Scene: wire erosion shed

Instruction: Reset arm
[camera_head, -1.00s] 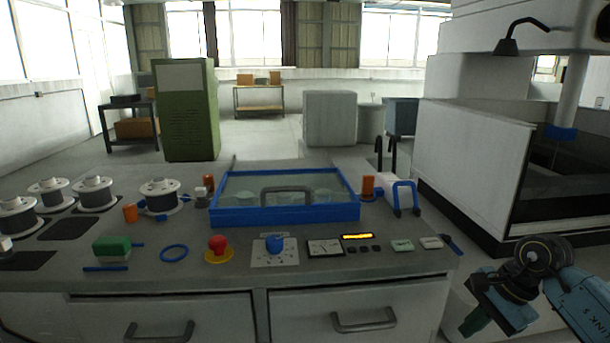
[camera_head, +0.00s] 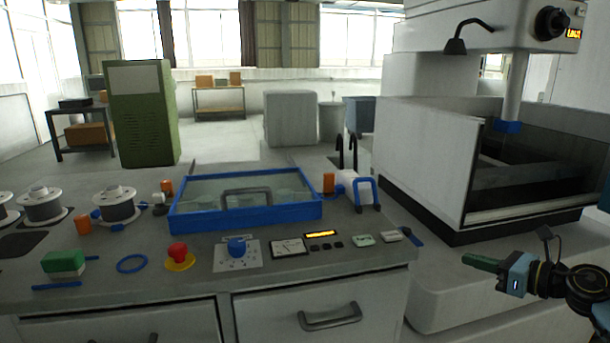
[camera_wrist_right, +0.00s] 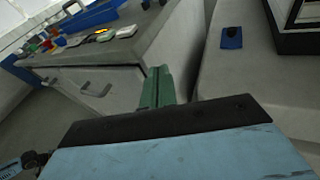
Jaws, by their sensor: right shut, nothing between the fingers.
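My right gripper (camera_head: 470,261) comes in from the right edge in the head view. Its green fingers are shut and empty, pointing left past the bench's right end, in front of the white machine's base. In the right wrist view the shut fingers (camera_wrist_right: 158,88) point at the bench's corner and drawer side, with nothing held.
The grey bench (camera_head: 340,255) holds a blue-framed glass case (camera_head: 245,213), a red stop button (camera_head: 178,253), a blue knob (camera_head: 237,247) and white spools (camera_head: 118,205). A white machine (camera_head: 430,160) stands at right.

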